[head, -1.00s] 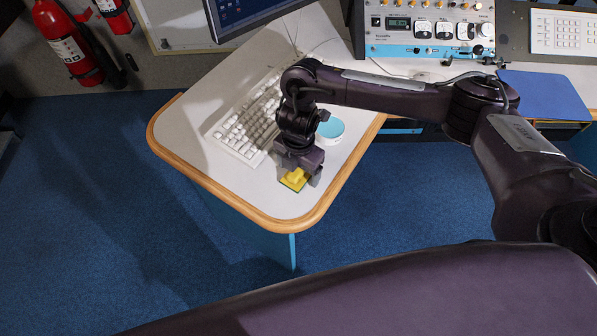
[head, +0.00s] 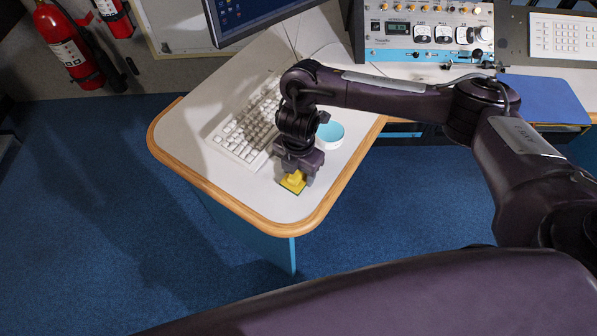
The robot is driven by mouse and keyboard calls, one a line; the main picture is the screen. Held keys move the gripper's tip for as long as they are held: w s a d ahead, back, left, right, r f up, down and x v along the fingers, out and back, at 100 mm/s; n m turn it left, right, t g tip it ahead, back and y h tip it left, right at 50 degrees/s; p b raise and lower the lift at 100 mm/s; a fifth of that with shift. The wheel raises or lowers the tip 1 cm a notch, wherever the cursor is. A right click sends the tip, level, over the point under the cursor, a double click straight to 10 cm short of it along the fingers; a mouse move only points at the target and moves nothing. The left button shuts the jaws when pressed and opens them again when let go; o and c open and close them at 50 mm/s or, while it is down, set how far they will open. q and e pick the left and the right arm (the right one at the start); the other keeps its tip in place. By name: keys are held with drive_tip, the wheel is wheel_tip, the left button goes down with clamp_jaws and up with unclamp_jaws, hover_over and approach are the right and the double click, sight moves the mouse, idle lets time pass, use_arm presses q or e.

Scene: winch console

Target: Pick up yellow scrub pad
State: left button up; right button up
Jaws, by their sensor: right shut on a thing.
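The yellow scrub pad (head: 292,184) is at the near end of the desk, close to its rounded wooden edge. It has a raised yellow grip on top and a thin dark green rim below. My right gripper (head: 298,175) comes down over it from above and is shut on the raised grip. The pad is at or very near the desk top; I cannot tell whether it is clear of it. My left gripper is not in view.
A white keyboard (head: 247,132) lies left of the gripper. A round light-blue-topped container (head: 330,134) stands just behind it to the right. A monitor (head: 250,18) and a control console (head: 424,32) stand at the back. The desk (head: 255,197) is bare around the pad.

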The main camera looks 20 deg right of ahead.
sight(298, 171)
wheel_tip(298, 171, up, 19)
drive_tip(key=p, duration=0.3)
drive_tip(key=shift+p, duration=0.3)
drive_tip(key=shift+r, duration=0.1)
